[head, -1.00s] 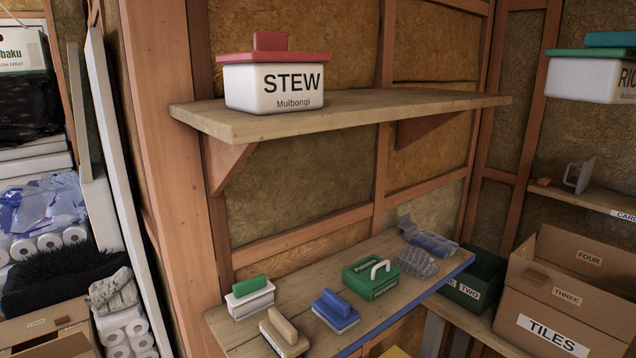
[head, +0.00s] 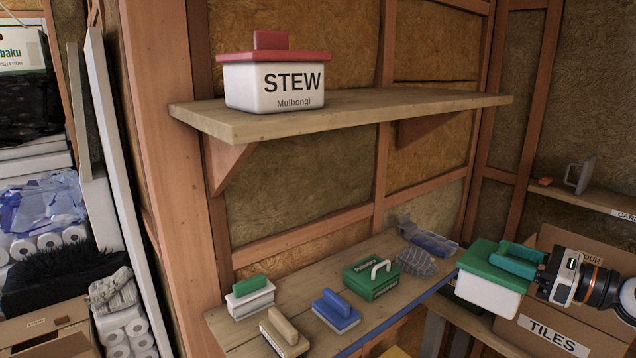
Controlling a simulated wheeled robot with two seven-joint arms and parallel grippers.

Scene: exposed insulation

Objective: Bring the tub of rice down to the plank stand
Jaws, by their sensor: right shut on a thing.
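The tub of rice (head: 487,297) is white with a green lid and a raised green handle. It is at the right of the head view, in front of the cardboard boxes. My right gripper (head: 536,266) comes in from the right and is shut on the lid's handle. The tub hangs in the air, slightly tilted, by the right end of a plank surface (head: 392,247) with a blue front edge. I cannot tell whether that surface is the plank stand. The tub's label is not visible. My left gripper is out of view.
A stew tub (head: 275,86) with a red lid stands on the upper shelf (head: 410,106). A tiles box (head: 548,335) is behind my right gripper.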

